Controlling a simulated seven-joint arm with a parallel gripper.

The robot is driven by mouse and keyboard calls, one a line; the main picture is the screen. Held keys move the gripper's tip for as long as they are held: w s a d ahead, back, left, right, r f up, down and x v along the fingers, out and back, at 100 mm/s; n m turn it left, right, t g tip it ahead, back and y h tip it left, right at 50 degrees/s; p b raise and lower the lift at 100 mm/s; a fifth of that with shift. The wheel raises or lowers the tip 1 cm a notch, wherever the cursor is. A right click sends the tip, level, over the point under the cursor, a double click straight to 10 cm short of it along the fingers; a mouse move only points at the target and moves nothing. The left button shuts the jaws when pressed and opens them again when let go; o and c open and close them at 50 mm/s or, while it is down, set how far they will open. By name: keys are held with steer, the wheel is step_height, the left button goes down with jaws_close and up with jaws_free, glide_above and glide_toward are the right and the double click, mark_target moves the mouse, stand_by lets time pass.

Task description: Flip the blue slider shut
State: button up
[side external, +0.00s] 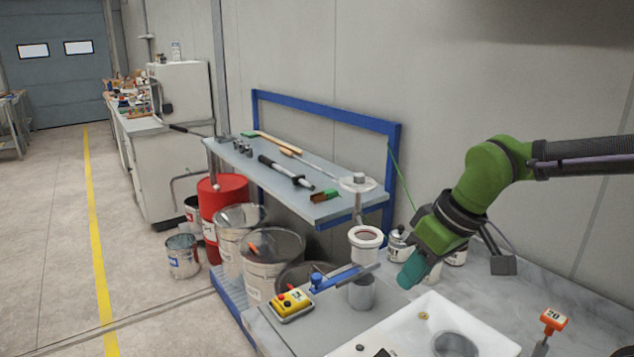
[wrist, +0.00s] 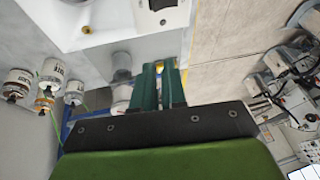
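The blue slider (side external: 335,280) is a flat blue bar with a raised knob at its left end. It lies beside a white-rimmed cup on a grey metal cylinder (side external: 362,293), at the edge of the work surface. My gripper (side external: 408,281) has teal fingers and hangs to the right of the slider, apart from it, pointing down and left. I cannot make out the slider in the wrist view.
A yellow control box (side external: 291,305) with a red button sits left of the slider. A white tray (side external: 400,325) with a round opening lies in front. Jars (side external: 399,246) stand behind my gripper. A shelf (side external: 320,208) with tools and open buckets (side external: 272,262) are to the left.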

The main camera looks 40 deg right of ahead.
steer(key=w+a+n, duration=0.1)
steer(key=w+n, duration=0.1)
steer(key=w+a+n+g+h, duration=0.1)
steer(key=w+a+n, duration=0.3)
steer(key=shift+w+a+f, duration=0.1)
steer(key=shift+a+f, duration=0.05)
steer(key=shift+f, duration=0.2)
jaws_close()
steer(key=w+a+n+g+h, duration=0.1)
steer(key=w+a+n+h, duration=0.3)
steer(key=n, duration=1.2)
steer(key=w+a, duration=0.4)
steer(key=w, duration=0.1)
steer(key=shift+a+r+n+h, duration=0.25)
steer(key=shift+r+n+h, duration=0.05)
steer(key=shift+r+h, duration=0.1)
steer(key=w+d+f, duration=0.3)
steer(key=d+f, duration=0.3)
steer(key=f, duration=0.3)
steer(key=shift+w+d+f, duration=0.25)
steer(key=shift+d+f, duration=0.05)
steer(key=shift+d, duration=0.1)
